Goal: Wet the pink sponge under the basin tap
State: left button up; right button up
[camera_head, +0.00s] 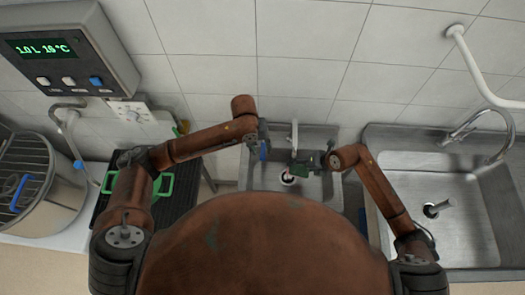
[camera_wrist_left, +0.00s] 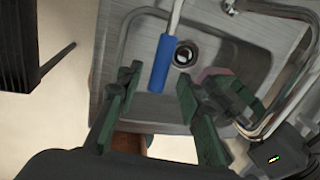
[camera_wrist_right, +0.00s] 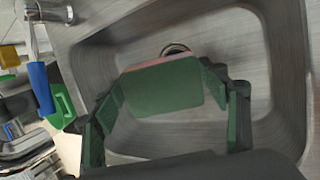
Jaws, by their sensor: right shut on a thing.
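The sponge (camera_wrist_right: 162,90) has a broad green face and a thin pink edge. My right gripper (camera_wrist_right: 165,92) is shut on it, with a green-padded finger at each side, above the small basin (camera_head: 264,178). Its pink part also shows in the left wrist view (camera_wrist_left: 209,74). The tap's lever has a blue handle (camera_wrist_left: 161,64). My left gripper (camera_wrist_left: 157,95) is open, with the handle between its fingers; I cannot tell whether they touch. The spout (camera_head: 294,135) stands at the basin's back. I see no running water.
A drain (camera_wrist_left: 186,54) lies in the basin floor. A larger sink (camera_head: 470,235) with a curved faucet (camera_head: 478,122) is at the right. A lidded pot (camera_head: 42,195) and a dark rack (camera_head: 185,190) are at the left. A display box (camera_head: 68,50) hangs on the tiled wall.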

pick_arm(q)
jog(key=shift+d+f, duration=0.25)
jog(key=shift+f, duration=1)
jog(key=shift+c, duration=0.3)
grip_shut()
